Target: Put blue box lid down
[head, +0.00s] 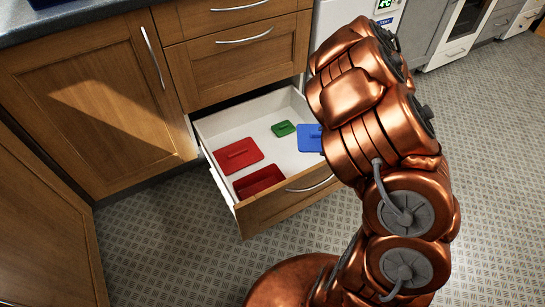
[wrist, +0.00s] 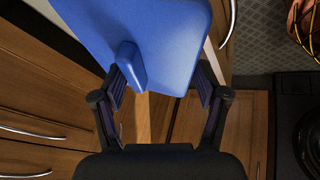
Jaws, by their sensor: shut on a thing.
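The blue box lid (wrist: 160,35), flat with a raised grip bar (wrist: 131,67), fills the upper middle of the wrist view. My gripper (wrist: 160,85) is shut on it, with the bar close to the left finger. In the head view, part of a blue lid (head: 307,138) shows at the right side of the open drawer (head: 211,175). My arm covers the rest of it and also hides my gripper there. I cannot tell whether the lid touches the drawer floor.
Inside the drawer lie a red lid (head: 239,155), a small green lid (head: 283,128) and an open red box (head: 259,180) at the front. White floor is bare between them and at the back left. Wooden cabinet doors (head: 90,100) stand left of the drawer.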

